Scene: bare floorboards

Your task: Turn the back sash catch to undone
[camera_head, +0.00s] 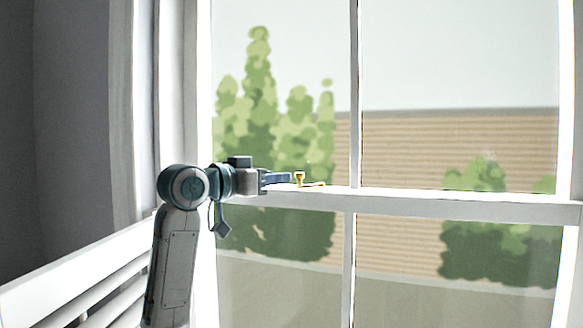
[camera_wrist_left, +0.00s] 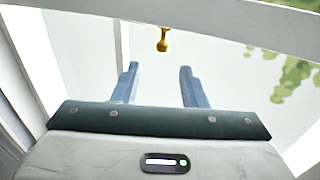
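The brass sash catch (camera_head: 300,178) sits on the white meeting rail (camera_head: 400,203) of the window, with a small lever part lying to the right along the rail. It also shows in the left wrist view (camera_wrist_left: 163,40), ahead of the fingertips and roughly between their lines. My left gripper (camera_head: 290,178) is just left of the catch in the head view. In the left wrist view its blue fingers (camera_wrist_left: 157,70) are apart with nothing between them. Whether a fingertip touches the catch is hard to tell. My right gripper is not in view.
A vertical glazing bar (camera_head: 355,100) rises from the rail to the right of the catch. A white slatted piece (camera_head: 80,275) stands at the lower left, beside my left arm. The white window frame (camera_head: 175,100) is close on the left. Bushes and a wall show through the glass.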

